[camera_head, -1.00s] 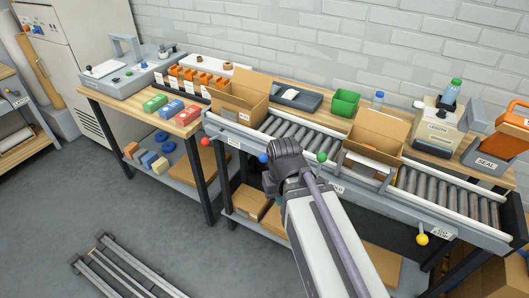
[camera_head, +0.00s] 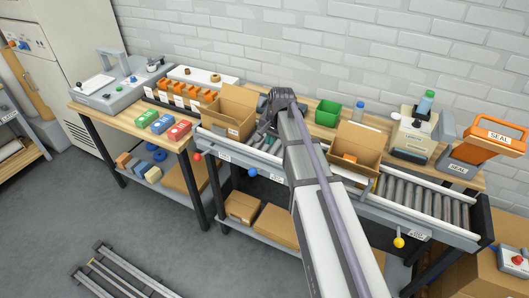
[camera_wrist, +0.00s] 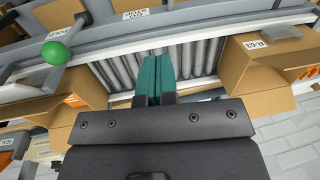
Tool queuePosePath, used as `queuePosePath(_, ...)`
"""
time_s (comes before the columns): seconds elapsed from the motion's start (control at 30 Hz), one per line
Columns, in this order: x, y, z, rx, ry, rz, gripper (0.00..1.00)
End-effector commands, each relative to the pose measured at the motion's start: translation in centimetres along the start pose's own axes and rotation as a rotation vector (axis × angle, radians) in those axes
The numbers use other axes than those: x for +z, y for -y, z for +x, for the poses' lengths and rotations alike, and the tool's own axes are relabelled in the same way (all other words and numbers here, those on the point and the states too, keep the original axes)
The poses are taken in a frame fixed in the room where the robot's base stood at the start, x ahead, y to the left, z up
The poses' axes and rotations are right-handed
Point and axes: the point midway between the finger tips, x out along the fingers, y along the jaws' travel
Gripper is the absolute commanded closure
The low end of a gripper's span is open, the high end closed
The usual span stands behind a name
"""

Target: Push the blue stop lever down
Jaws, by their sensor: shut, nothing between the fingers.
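The blue stop lever's round knob (camera_head: 252,172) shows in the head view at the lower edge of the conveyor's front rail (camera_head: 272,170), so the lever looks down. It is outside the wrist view. My gripper (camera_wrist: 157,65) is shut and empty, with its teal fingers together. In the wrist view it is above the rollers between two open cartons. In the head view my gripper's body (camera_head: 276,101) is behind and above the blue knob, apart from it. My arm hides part of the rail right of the knob.
A red knob (camera_head: 197,155) and a yellow knob (camera_head: 399,242) hang along the same rail. A green knob (camera_wrist: 54,53) stands out in the wrist view. Open cartons, left (camera_head: 222,122) and right (camera_head: 342,157), stand on the conveyor. Floor in front is mostly clear.

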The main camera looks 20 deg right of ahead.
Motion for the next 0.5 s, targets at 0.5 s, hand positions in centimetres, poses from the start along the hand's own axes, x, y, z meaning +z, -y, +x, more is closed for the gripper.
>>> queuePosePath(0.5, 0.4, 0.1, 10.9, 0.0, 0.001, -0.004, 1.0)
